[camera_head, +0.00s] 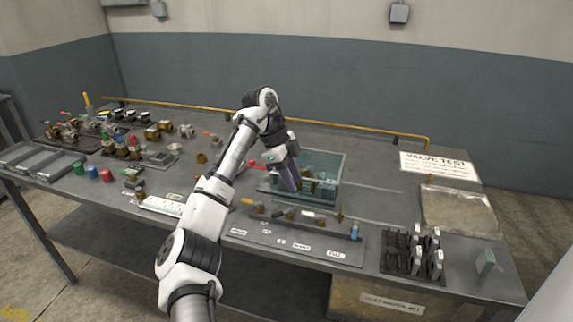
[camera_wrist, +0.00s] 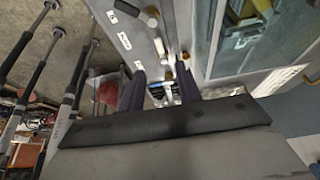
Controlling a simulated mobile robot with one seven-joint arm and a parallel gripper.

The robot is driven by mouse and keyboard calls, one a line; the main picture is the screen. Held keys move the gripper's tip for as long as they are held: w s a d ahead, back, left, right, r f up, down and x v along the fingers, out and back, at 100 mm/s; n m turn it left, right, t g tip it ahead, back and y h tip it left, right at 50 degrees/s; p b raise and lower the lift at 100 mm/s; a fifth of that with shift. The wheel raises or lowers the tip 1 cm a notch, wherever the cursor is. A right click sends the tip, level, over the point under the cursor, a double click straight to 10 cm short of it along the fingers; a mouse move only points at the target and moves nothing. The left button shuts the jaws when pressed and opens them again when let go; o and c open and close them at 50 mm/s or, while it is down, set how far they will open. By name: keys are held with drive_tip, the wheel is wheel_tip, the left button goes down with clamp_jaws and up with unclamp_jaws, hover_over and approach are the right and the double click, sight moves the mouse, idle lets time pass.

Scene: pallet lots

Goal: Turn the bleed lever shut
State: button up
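A grey valve panel (camera_head: 300,241) with a row of small levers and white labels lies at the front middle of the bench. The labels are too small to read, so I cannot tell which lever is the bleed lever. A red-handled lever (camera_head: 254,163) shows left of the glass-walled tank (camera_head: 338,165). My gripper (camera_head: 291,186) points down at the tank's left front, behind the panel. In the wrist view its two dark fingers (camera_wrist: 161,75) are apart, with small fittings seen beyond the gap. I see nothing held. The panel (camera_wrist: 128,22) also shows there.
Brass fittings and valves crowd the bench's left side. Dark upright clamps (camera_head: 412,252) stand at the front right, near a green block (camera_head: 485,262). A "VALVE TEST" sign (camera_head: 438,166) and a flat tray (camera_head: 458,211) are at right. A yellow pipe (camera_head: 360,129) runs along the back.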

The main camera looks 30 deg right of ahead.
drive_tip(key=shift+v, duration=2.35)
